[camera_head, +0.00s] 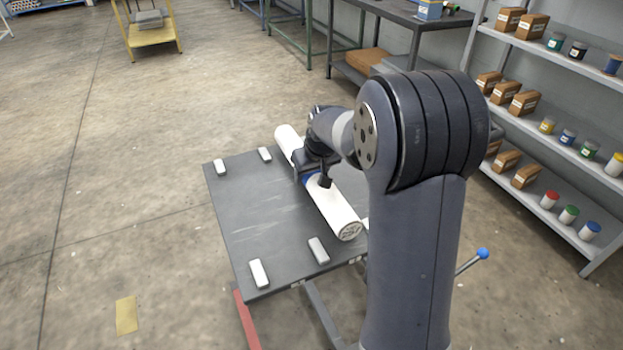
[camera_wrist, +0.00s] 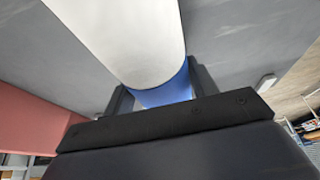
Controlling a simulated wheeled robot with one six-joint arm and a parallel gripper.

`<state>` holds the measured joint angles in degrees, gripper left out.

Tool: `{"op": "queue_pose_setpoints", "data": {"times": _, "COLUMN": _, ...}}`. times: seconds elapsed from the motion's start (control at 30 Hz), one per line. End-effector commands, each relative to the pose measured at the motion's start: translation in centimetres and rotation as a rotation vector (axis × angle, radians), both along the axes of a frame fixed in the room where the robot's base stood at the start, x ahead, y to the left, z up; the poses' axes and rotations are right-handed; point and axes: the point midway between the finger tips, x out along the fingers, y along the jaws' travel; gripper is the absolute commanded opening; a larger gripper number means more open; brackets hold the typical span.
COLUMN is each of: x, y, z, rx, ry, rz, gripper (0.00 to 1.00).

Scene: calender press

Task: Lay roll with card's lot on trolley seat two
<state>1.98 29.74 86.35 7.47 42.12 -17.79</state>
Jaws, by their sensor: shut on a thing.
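A white roll (camera_head: 335,208) with a blue band around its middle lies over the right part of the trolley's dark grey top (camera_head: 255,210). My gripper (camera_head: 318,180) is shut on the roll at the blue band. In the wrist view the white roll (camera_wrist: 125,35) and its blue band (camera_wrist: 170,92) sit between the fingers (camera_wrist: 160,88). The roll's near end face bears dark marks too small to read. White blocks (camera_head: 259,273) (camera_head: 319,250) stand on the trolley top. I cannot tell whether the roll touches the top. No card is clearly seen.
A shelf rack (camera_head: 560,130) with boxes and jars stands at the right. A dark workbench (camera_head: 390,15) and a yellow stand (camera_head: 150,35) are at the back. A blue-knobbed lever (camera_head: 482,254) stands right of my arm.

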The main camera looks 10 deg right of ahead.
Motion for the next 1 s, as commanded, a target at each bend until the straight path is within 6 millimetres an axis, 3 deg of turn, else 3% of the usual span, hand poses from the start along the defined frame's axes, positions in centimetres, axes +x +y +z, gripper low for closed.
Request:
{"op": "queue_pose_setpoints", "data": {"times": 0.13, "x": 0.0, "y": 0.0, "z": -2.0, "rx": 0.001, "ry": 0.001, "rz": 0.000, "gripper": 0.19}}
{"op": "queue_pose_setpoints", "data": {"times": 0.5, "x": 0.0, "y": 0.0, "z": -2.6, "rx": 0.000, "ry": -0.001, "rz": 0.000, "gripper": 0.19}}
{"op": "queue_pose_setpoints", "data": {"times": 0.53, "x": 0.0, "y": 0.0, "z": -2.6, "rx": 0.000, "ry": 0.001, "rz": 0.000, "gripper": 0.56}}
{"op": "queue_pose_setpoints", "data": {"times": 0.77, "x": 0.0, "y": 0.0, "z": -2.5, "rx": 0.000, "ry": 0.001, "rz": 0.000, "gripper": 0.75}}
{"op": "queue_pose_setpoints", "data": {"times": 1.0, "x": 0.0, "y": 0.0, "z": -2.5, "rx": 0.000, "ry": 0.001, "rz": 0.000, "gripper": 0.76}}
